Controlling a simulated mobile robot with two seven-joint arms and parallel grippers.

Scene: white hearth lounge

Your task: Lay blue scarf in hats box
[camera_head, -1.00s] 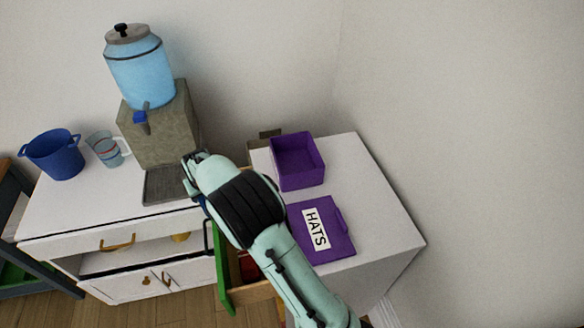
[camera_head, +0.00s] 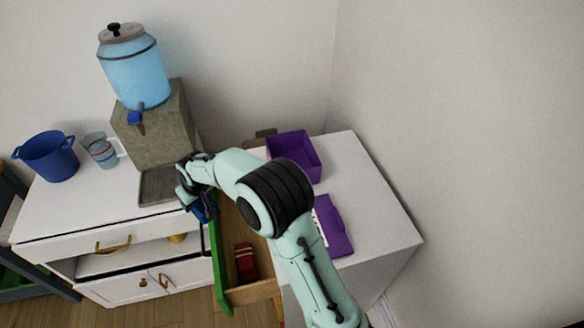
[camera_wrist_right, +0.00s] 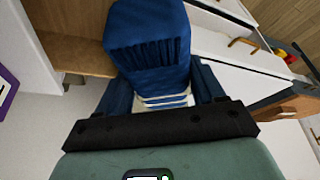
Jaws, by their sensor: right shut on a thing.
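The blue scarf (camera_head: 206,211) is folded into a bundle with a fringed end, and it hangs from my right gripper (camera_head: 196,199). In the right wrist view the scarf (camera_wrist_right: 148,40) fills the space beyond the jaws, which are shut on it. In the head view it is small and partly hidden by the gripper, above the open drawer's left side. The open purple box (camera_head: 315,162) stands on the white cabinet top, to the right of and behind the gripper. Its purple lid (camera_head: 336,228) lies flat in front; my arm covers most of its HATS label. My left gripper is out of view.
A drawer with a green front (camera_head: 219,270) is pulled out and holds a red item (camera_head: 245,262). A water dispenser (camera_head: 137,75), glass mug (camera_head: 100,151) and blue pot (camera_head: 47,156) stand on the left cabinet. The right cabinet top (camera_head: 375,215) has free room.

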